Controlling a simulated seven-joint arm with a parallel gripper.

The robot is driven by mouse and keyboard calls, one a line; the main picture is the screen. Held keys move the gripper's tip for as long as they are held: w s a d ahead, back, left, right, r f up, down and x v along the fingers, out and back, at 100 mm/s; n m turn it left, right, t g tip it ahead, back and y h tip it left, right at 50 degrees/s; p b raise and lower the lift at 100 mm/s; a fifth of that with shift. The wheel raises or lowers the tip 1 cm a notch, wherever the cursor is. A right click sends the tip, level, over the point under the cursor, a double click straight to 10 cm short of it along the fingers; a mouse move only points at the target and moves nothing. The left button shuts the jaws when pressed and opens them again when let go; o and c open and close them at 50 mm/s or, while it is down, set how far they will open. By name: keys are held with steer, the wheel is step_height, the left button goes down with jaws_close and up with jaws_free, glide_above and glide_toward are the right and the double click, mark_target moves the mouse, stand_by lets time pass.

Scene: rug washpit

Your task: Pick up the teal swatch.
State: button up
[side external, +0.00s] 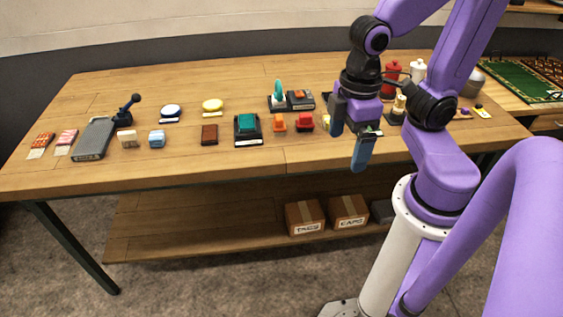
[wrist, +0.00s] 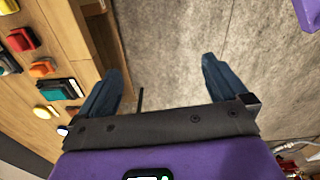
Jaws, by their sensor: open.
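A teal swatch (side external: 247,124), square and flat-topped, sits in a dark tray (side external: 247,141) near the front middle of the wooden table. It also shows at the left of the wrist view (wrist: 62,89). Another teal piece (side external: 278,91), upright and pointed, stands behind it on a dark base. My gripper (side external: 351,132) is open and empty, to the right of the swatch and apart from it, by the table's front edge. In the wrist view my open gripper (wrist: 160,72) has bare floor between its fingers.
Orange (side external: 279,123) and red (side external: 305,122) blocks sit between the swatch and my gripper. A brown block (side external: 209,135) is left of the swatch. Red and white bottles (side external: 418,70) stand at the back right.

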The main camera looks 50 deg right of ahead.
steer(key=shift+s+f+n, duration=0.25)
steer(key=shift+s+n, duration=0.45)
steer(key=shift+s+a+f+n, duration=0.1)
steer(key=shift+s+f+n, duration=0.05)
steer(key=shift+s+n, duration=0.35)
steer(key=shift+c, duration=1.2)
